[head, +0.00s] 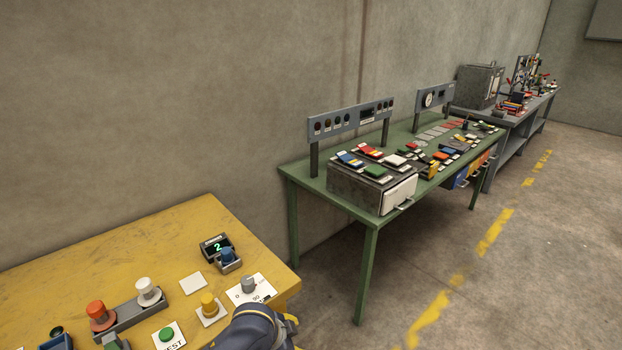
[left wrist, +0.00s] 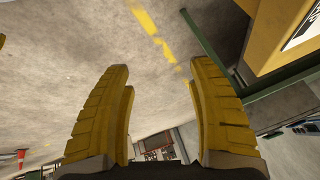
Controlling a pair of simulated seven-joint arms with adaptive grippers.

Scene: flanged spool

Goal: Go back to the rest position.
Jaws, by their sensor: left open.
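My left gripper (left wrist: 158,68) is open in the left wrist view, its two yellow ribbed fingers wide apart. Nothing is between them; bare concrete floor shows through the gap. A dark, rounded piece of one of my arms rises at the bottom of the head view, in front of the yellow bench's (head: 120,240) right corner. I cannot tell which arm it is, and no fingertips show there. My right gripper is not seen. On the bench, an orange flanged piece (head: 98,312) and a white flanged piece (head: 148,289) stand upright on a grey holder.
Near the arm piece are a grey knob (head: 249,284), yellow button (head: 209,302), green button (head: 166,334) and a counter (head: 216,246) reading 2. A green table (head: 340,205) with a metal box stands beyond. Floor (head: 530,240) at right is clear. An orange cone (left wrist: 20,157) shows in the wrist view.

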